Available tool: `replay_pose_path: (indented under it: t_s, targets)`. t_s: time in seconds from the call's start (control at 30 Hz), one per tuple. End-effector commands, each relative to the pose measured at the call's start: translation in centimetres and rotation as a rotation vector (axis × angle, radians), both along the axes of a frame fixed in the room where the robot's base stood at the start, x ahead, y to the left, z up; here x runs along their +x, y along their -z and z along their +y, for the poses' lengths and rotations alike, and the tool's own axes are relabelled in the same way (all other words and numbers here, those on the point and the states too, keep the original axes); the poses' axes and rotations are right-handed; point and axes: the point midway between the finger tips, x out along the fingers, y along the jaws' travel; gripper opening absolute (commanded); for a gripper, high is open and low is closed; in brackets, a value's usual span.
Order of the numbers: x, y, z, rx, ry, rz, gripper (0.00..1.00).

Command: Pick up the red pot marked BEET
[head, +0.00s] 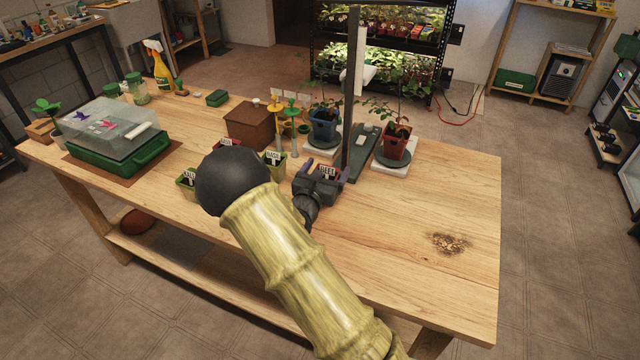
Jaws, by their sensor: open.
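A small pot with a white label that seems to read BEET (327,171) stands on the wooden table in the head view. Only the label and a little red of the pot show; my gripper hides most of it. My gripper (320,176) is open, with its purple-tipped fingers apart on the left and right of the label. I cannot tell whether the fingers touch the pot. Another red labelled pot (229,142) shows partly behind my arm.
Green labelled pots (275,167) stand left of my gripper, one partly behind my arm. A blue pot (324,130) and a larger red pot (396,146) with plants stand behind, near a dark upright post (351,90). The table's right side is clear except a soil patch (449,243).

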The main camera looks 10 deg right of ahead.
Motion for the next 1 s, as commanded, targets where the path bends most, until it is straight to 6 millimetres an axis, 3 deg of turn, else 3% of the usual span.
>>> replay_pose_path:
  t_s: [0.57,0.83,1.0]
  targets:
    - [0.28,0.03,-0.23,0.000,0.000,0.001,0.85]
    - [0.27,0.03,-0.20,0.000,0.000,0.001,0.34]
    - [0.28,0.00,-0.21,-0.001,0.000,0.001,0.34]
